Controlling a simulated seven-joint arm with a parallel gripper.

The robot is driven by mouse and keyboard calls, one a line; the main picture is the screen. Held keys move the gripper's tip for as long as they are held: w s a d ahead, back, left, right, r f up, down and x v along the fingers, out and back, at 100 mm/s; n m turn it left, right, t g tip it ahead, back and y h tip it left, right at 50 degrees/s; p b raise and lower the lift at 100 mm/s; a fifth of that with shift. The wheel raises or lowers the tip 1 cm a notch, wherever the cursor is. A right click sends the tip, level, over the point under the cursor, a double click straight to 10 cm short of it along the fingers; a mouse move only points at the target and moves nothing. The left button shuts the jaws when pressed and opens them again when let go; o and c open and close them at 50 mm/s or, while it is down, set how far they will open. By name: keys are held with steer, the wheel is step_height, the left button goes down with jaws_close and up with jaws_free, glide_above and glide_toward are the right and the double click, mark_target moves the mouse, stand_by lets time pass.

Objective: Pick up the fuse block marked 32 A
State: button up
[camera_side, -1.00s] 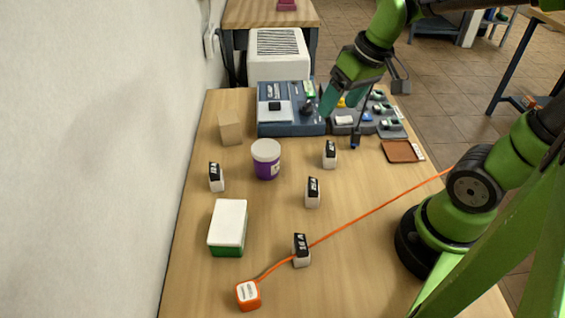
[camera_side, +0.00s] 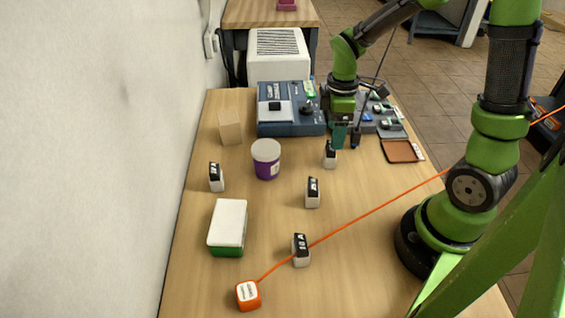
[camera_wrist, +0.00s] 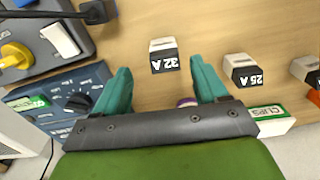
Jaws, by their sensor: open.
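The fuse block marked 32 A (camera_wrist: 164,55) is white with a black top label. In the wrist view it lies just beyond the fingertips, roughly centred across the gap between them. In the side view the block beside the fingers (camera_side: 330,159) appears to be the same one, standing upright on the table. My gripper (camera_wrist: 160,76) is open with empty teal fingers. In the side view my gripper (camera_side: 344,134) hangs above and close behind that block, and its fingers partly overlap in the picture.
A block marked 25 A (camera_wrist: 243,72) stands nearby, with other fuse blocks (camera_side: 301,256) (camera_side: 216,180) farther off. A purple jar (camera_side: 266,165), a blue charger (camera_side: 290,123) and a green-and-white box (camera_side: 227,230) stand around. An orange cord (camera_side: 375,209) crosses the table.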

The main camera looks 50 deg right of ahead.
mark_target(330, 154)
step_height(330, 154, down, 3)
steer(key=shift+r, duration=0.1)
steer(key=shift+w+a+f, duration=0.1)
steer(key=shift+a+f, duration=0.15)
steer(key=shift+f, duration=1.1)
steer(key=shift+a+f, duration=0.2)
steer(key=shift+f, duration=1.1)
steer(key=c, duration=1.1)
